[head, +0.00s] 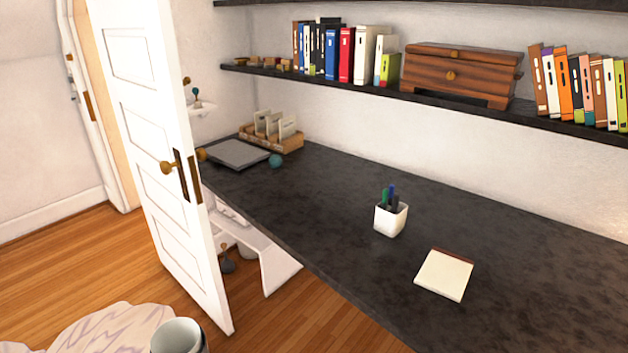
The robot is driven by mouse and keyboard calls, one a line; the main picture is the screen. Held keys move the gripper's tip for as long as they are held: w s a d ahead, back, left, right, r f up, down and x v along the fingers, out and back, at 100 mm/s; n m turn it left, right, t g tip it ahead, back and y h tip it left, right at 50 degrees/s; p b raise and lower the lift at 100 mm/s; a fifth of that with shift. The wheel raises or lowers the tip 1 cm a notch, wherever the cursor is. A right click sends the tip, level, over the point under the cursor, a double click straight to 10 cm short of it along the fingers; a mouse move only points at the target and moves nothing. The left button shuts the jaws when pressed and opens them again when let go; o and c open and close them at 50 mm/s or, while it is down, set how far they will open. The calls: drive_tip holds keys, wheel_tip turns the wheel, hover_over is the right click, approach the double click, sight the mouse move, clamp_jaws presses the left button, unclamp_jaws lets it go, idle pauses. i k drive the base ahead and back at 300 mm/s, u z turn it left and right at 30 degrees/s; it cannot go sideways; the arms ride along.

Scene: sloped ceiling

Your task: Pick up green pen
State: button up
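A green pen (385,196) stands upright in a white square pen cup (390,220) on the dark desk. Only its upper part shows above the rim; the cup hides the rest. A blue pen (391,193) and a dark pen (396,203) stand close beside it in the same cup. My gripper does not show in the head view.
A notepad (444,274) lies right of the cup on the dark desk (330,240). A closed laptop (237,154), a teal ball (276,160) and a wooden organizer (271,138) are at the far left. A shelf (370,86) hangs above. An open white door (165,150) stands left.

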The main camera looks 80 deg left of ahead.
sight(386, 191)
drive_tip(key=u, duration=1.85)
